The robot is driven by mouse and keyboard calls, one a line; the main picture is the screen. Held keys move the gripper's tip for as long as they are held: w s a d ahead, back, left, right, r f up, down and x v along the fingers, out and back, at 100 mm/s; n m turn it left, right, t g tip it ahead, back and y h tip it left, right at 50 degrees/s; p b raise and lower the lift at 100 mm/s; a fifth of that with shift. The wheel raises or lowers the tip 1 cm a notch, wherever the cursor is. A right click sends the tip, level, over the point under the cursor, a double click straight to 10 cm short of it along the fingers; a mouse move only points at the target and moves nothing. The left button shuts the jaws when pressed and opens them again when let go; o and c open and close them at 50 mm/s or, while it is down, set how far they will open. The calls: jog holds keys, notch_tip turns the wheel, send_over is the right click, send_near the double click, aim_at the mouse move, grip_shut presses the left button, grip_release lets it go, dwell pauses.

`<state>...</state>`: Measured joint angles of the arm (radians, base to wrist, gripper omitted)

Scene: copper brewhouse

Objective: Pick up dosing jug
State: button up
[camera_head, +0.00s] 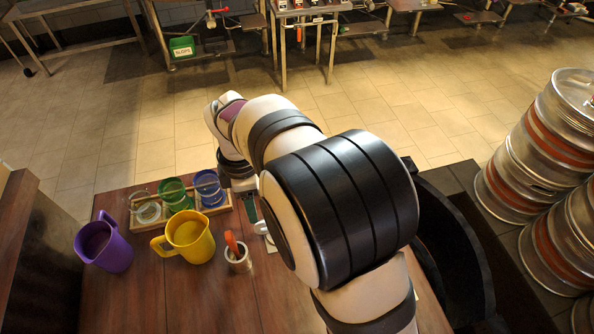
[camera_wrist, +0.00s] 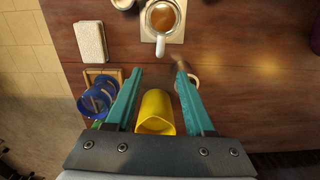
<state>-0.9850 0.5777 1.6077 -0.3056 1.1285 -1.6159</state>
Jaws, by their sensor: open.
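Two jugs stand on the wooden table, and I cannot tell which one is called the dosing jug. The yellow jug (camera_head: 196,248) has its handle toward the left, and the purple jug (camera_head: 110,252) stands to its left. In the wrist view the yellow jug (camera_wrist: 155,111) shows between the lines of my gripper's teal fingers, partly hidden by the gripper's base. My gripper (camera_wrist: 160,74) is open, with nothing held. In the head view my arm ends above and right of the yellow jug, and the fingertips are not clear.
A wooden carrier (camera_head: 221,209) holds a green mug (camera_head: 174,193), a blue mug (camera_head: 208,186) and a clear glass (camera_head: 148,212) behind the jugs. A white pot (camera_head: 238,262) with an orange-handled tool stands right of the yellow jug. In the wrist view are a cup of amber liquid (camera_wrist: 162,17) and a pale block (camera_wrist: 90,42).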

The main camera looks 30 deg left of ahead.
aim_at(259, 225)
jog(key=f, duration=1)
jog(key=shift+w+d+f, duration=0.1)
jog(key=shift+w+d, duration=0.05)
jog(key=shift+d, duration=0.05)
grip_shut()
dwell(0.8)
